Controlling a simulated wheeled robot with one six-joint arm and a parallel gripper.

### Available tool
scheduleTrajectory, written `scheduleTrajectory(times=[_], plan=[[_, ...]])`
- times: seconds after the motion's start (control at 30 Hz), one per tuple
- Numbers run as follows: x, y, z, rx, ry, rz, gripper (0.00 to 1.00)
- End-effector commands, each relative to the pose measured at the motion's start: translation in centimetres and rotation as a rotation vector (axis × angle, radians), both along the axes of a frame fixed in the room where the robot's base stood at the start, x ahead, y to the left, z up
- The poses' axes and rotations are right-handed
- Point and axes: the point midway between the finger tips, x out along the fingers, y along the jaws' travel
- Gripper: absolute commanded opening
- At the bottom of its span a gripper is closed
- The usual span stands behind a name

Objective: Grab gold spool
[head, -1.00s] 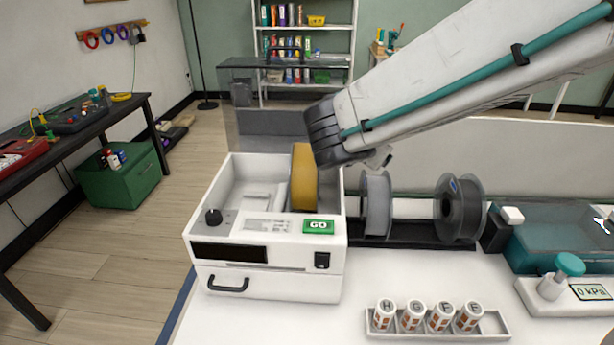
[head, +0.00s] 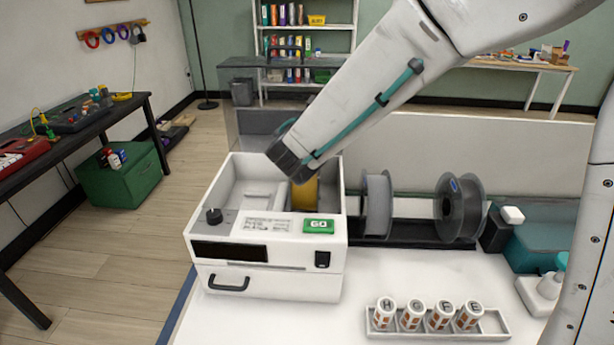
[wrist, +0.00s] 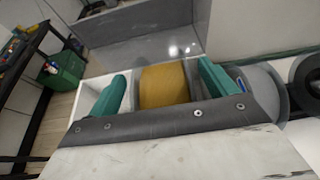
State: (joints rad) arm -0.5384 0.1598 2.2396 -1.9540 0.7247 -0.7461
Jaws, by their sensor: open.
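The gold spool (head: 305,194) stands upright in the right side of the open white box machine (head: 205,247), partly hidden by my arm in the head view. In the wrist view the gold spool (wrist: 163,86) sits between the two teal fingers of my gripper (wrist: 160,88), with one finger on each side. My gripper is open, and I cannot tell whether either finger touches the spool. In the head view the fingers are hidden behind my wrist.
A light grey spool (head: 377,205) and a dark grey spool (head: 460,208) stand on a black holder right of the machine. A tray (head: 492,325) of several lettered bottles lies in front. A teal bin (head: 525,243) stands at the right.

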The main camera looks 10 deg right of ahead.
Motion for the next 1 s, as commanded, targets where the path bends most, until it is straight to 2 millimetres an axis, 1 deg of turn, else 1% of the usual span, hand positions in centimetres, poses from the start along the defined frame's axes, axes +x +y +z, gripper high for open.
scheduleTrajectory(times=[0.17, 0.27, 0.3, 0.37, 0.4, 0.47, 0.5, 0.83, 1.0], plan=[[0.0, 0.0, 0.0, 0.001, 0.000, 0.000, 0.85], [0.0, 0.0, 0.0, 0.001, 0.000, 0.000, 0.59], [0.0, 0.0, 0.0, 0.001, 0.000, 0.000, 0.48], [0.0, 0.0, 0.0, 0.001, 0.000, 0.000, 0.32], [0.0, 0.0, 0.0, 0.000, 0.000, 0.000, 0.21], [0.0, 0.0, 0.0, 0.000, 0.000, 0.000, 0.04], [0.0, 0.0, 0.0, 0.000, 0.000, 0.000, 0.00], [0.0, 0.0, 0.4, 0.001, -0.004, 0.000, 0.00], [0.1, 0.0, 1.6, 0.002, -0.007, -0.002, 0.00]])
